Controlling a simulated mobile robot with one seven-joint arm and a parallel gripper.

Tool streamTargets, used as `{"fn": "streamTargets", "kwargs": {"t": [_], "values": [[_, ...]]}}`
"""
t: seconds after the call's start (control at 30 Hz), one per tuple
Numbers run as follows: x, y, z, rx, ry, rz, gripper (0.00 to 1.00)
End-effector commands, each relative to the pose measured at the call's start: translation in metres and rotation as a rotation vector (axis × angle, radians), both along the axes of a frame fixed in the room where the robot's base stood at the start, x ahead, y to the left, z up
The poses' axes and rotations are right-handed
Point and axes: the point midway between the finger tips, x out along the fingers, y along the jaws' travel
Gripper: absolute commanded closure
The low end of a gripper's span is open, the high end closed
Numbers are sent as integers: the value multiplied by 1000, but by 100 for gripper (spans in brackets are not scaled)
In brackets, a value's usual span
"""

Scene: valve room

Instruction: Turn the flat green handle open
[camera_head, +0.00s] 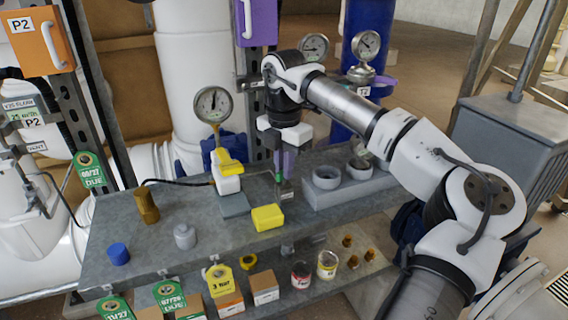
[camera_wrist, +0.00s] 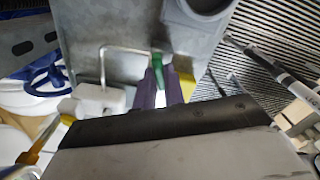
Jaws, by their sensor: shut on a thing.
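The flat green handle (camera_head: 278,178) shows as a small green piece just under my gripper (camera_head: 284,163), above the workbench. In the wrist view the green handle (camera_wrist: 158,62) sticks out between the purple fingertips of my gripper (camera_wrist: 160,78). The fingers are shut on it and point down at the bench. Most of the handle and the valve body under it are hidden by the fingers, so I cannot tell how far it is turned.
A gauge (camera_head: 213,104) on a white base with a yellow lever (camera_head: 229,161) stands left of my gripper. A grey block with round cups (camera_head: 345,190) is close on the right. A yellow box (camera_head: 267,217) lies in front. A brass cylinder (camera_head: 146,205) stands farther left.

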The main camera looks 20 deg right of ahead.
Motion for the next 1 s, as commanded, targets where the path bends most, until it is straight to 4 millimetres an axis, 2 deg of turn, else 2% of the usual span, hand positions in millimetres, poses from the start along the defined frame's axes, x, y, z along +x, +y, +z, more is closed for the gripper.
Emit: {"fn": "streamTargets", "kwargs": {"t": [1.0], "values": [[1, 0, 1, -2, -3, 926, 100]]}}
